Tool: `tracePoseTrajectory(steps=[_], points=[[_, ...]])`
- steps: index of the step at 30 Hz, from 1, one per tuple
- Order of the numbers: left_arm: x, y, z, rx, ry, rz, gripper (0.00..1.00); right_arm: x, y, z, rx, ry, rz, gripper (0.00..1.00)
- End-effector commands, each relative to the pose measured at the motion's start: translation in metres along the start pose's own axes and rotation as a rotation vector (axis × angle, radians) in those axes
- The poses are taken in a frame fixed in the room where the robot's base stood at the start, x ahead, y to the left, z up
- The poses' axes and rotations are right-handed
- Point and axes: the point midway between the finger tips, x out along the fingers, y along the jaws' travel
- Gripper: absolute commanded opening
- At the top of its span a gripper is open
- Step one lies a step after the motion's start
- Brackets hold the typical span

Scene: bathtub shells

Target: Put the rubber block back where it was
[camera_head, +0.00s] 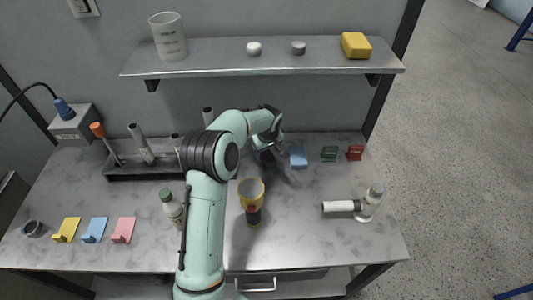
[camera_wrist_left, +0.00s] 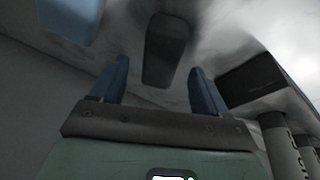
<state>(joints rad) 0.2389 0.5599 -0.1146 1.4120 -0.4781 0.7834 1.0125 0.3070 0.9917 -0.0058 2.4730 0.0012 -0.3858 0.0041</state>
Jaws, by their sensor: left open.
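A dark grey block, which looks like the rubber block (camera_wrist_left: 165,48), lies on the marbled worktop in the left wrist view, just beyond and between the fingertips. My left gripper (camera_wrist_left: 160,68) is open, with its two blue fingers spread apart and nothing clamped. In the head view my left gripper (camera_head: 267,150) is low over the back of the worktop, left of a light blue block (camera_head: 298,156). The arm and gripper mostly hide the dark block there. I cannot tell whether the fingers reach down beside it. My right gripper is not in view.
Green (camera_head: 329,154) and red (camera_head: 355,153) blocks stand further right. A black rack (camera_head: 130,173) with tools is at the back left. A shelf (camera_head: 215,62) overhangs the back.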

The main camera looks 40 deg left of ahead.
Motion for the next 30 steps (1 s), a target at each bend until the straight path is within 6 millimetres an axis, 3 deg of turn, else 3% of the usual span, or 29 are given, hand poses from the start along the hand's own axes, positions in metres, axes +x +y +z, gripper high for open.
tracePoseTrajectory(steps=[6, 12, 18, 30], points=[[-0.048, -0.001, 0.001, 0.002, 0.002, 0.003, 0.75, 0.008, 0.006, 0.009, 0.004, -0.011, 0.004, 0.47], [-0.080, -0.001, 0.000, 0.001, 0.001, 0.000, 0.75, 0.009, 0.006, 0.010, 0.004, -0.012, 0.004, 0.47], [-0.091, -0.001, 0.001, 0.001, 0.000, -0.001, 0.75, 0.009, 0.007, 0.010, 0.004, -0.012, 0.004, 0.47], [-0.091, -0.001, 0.001, 0.001, 0.000, -0.001, 0.75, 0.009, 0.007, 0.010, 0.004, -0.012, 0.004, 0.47]])
